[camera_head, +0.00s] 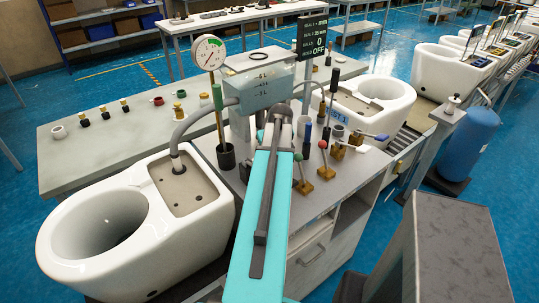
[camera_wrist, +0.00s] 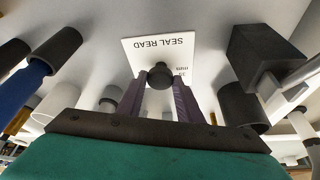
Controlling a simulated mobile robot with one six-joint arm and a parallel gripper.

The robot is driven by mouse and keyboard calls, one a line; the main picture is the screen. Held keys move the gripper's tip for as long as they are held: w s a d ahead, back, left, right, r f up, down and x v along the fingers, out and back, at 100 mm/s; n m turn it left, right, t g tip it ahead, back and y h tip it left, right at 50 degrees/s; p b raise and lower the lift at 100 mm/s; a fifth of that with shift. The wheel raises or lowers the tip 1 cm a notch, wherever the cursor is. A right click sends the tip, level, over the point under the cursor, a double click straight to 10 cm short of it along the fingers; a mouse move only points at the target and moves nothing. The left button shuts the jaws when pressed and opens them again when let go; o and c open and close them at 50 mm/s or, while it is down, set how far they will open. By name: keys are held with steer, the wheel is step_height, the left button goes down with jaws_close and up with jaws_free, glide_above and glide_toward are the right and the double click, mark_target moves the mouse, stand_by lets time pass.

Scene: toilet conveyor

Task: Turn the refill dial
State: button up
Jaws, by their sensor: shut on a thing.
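In the wrist view my gripper (camera_wrist: 160,88) has its two dark fingers closed on either side of a small black round knob (camera_wrist: 160,74). The knob stands in front of a white card (camera_wrist: 178,50) that reads "SEAL READ" and "mm", seen upside down. I cannot tell whether this knob is the refill dial. In the head view my turquoise arm reaches over the grey bench (camera_head: 225,176), and the arm hides the fingers and the knob. A round white gauge (camera_head: 208,52) with a red needle stands on a post left of the clear water tank (camera_head: 262,88).
A white toilet (camera_head: 140,225) stands front left, its hose running to the tank. Another toilet (camera_head: 375,100) is right of the bench. Close around my gripper are a black block (camera_wrist: 265,55) and a black-capped blue handle (camera_wrist: 55,48). Several levers crowd the bench.

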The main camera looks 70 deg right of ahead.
steer(key=n+b, duration=0.1)
steer(key=n, duration=0.1)
steer(key=n+t+y+b, duration=0.1)
steer(key=n, duration=0.1)
steer(key=d+n+y, duration=0.1)
steer(key=n, duration=0.1)
steer(key=shift+w+t+b, duration=0.1)
steer(key=shift+t+b, duration=0.2)
steer(key=shift+b, duration=0.1)
steer(key=n+y+b, duration=0.1)
steer(key=n, duration=0.2)
steer(key=shift+n, duration=0.4)
steer(key=shift+n+y+b, duration=0.6)
steer(key=shift+n+b, duration=0.05)
steer(key=shift+n, duration=0.55)
steer(key=shift+r, duration=0.1)
steer(key=o, duration=1)
steer(key=shift+a, duration=0.1)
